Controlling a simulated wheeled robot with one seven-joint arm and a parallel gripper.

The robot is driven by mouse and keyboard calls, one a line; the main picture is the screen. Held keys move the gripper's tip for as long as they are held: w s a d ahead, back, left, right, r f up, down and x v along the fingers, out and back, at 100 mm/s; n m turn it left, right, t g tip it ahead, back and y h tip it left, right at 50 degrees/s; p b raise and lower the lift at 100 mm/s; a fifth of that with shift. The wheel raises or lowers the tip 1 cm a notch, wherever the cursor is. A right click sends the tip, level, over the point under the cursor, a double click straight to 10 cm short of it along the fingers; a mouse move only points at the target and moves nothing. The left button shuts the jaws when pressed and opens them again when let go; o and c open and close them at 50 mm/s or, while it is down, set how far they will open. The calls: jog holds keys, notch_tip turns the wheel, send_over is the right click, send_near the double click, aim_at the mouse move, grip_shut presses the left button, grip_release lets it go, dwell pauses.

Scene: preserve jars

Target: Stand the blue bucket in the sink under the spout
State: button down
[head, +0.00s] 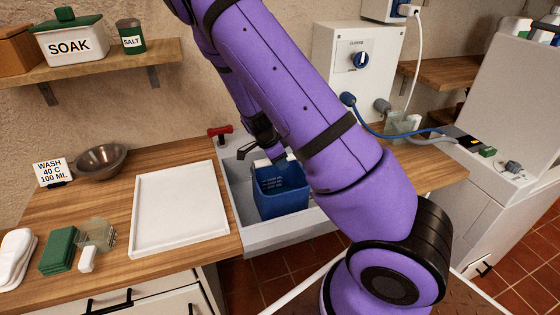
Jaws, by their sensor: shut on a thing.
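The blue bucket (281,200) is in the sink (250,236), upright as far as I can see. My gripper (279,162) is at the bucket's back rim, shut on the bucket. My purple arm hides the right part of the sink and part of the bucket. I cannot tell whether the bucket touches the sink floor.
A white tray (180,207) lies left of the sink. A metal bowl (101,159), a wash sign (52,172), green cloths (58,249) and a brush (90,254) are farther left. A white machine (505,115) stands at right, with a blue hose (395,134) running to it.

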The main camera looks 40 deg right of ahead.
jog(key=c, duration=0.9)
grip_release()
